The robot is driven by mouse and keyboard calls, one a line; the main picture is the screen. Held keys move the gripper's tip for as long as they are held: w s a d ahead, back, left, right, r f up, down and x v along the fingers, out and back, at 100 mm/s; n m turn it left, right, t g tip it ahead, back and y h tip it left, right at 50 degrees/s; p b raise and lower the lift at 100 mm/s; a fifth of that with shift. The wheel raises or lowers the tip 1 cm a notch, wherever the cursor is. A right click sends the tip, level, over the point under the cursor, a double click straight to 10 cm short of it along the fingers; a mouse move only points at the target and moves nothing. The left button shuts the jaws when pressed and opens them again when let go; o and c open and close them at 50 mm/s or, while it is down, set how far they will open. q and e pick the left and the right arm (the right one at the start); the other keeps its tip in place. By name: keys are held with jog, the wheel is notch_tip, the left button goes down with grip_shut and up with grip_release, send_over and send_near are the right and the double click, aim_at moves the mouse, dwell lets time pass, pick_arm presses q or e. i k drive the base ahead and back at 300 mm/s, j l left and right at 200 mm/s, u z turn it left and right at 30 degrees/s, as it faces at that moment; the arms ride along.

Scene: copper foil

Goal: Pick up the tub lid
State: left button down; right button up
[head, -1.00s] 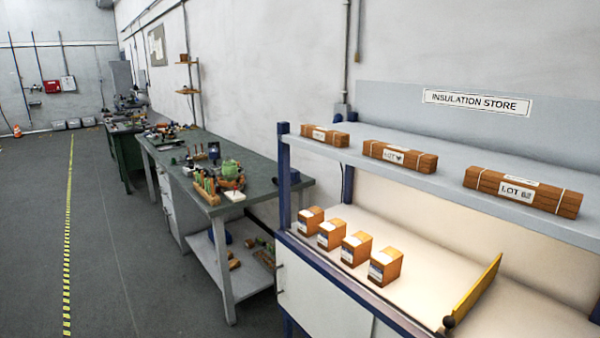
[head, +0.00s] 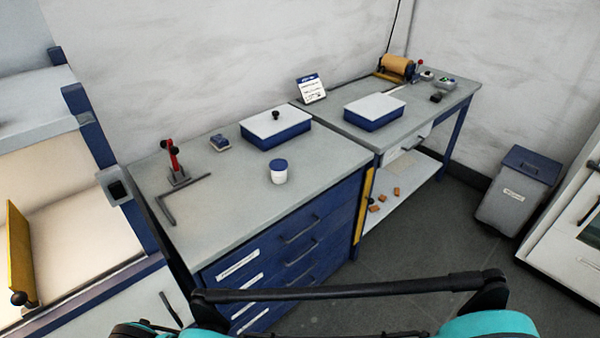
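A blue tub (head: 276,138) with a white lid (head: 262,122) stands on the grey bench top; a black knob rises from the lid's middle. A second blue tub (head: 373,121) with a flat white top (head: 376,106) stands to the right on the adjoining bench, and no knob shows on it. A small white jar (head: 279,176) with a blue cap stands in front of the first tub. Neither of my grippers is in view. Only dark and teal parts of my own body show along the bottom edge.
A red stand (head: 175,164), a black L-shaped square (head: 183,200) and a small blue block (head: 220,143) sit left of the tubs. A sign (head: 311,89) stands behind. An orange roll (head: 396,67) is at the far right bench. The front bench top is mostly clear.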

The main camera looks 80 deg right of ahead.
aim_at(279, 164)
jog(key=z, duration=2.7)
